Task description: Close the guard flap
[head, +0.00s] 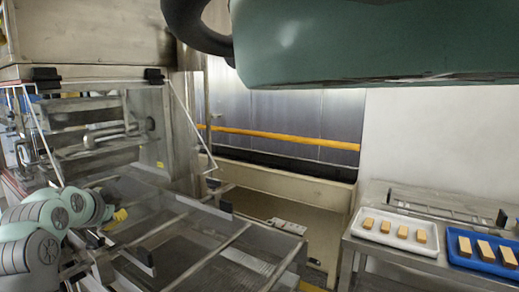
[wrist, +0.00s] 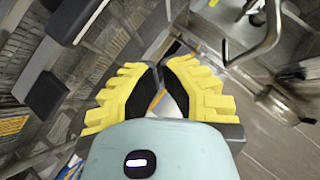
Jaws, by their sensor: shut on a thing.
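The guard flap (head: 193,120) looks like a clear panel with thin metal side edges. It slants outward and down from two black hinge blocks under the machine's hood, so it stands open. My gripper (head: 122,214) is at the flap's lower front, above the mesh conveyor, at the left of the head view. In the wrist view, my yellow fingers with black pads (wrist: 160,93) are close together. They are shut on a thin part that seems to belong to the flap; the fingers mostly hide the contact.
The mesh conveyor (head: 190,245) with crossbars lies below and right of my gripper. A side table at right holds a white tray (head: 374,239) and a blue tray (head: 459,260) with several tan blocks. A bent metal bar (wrist: 266,38) is close to the fingers' right.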

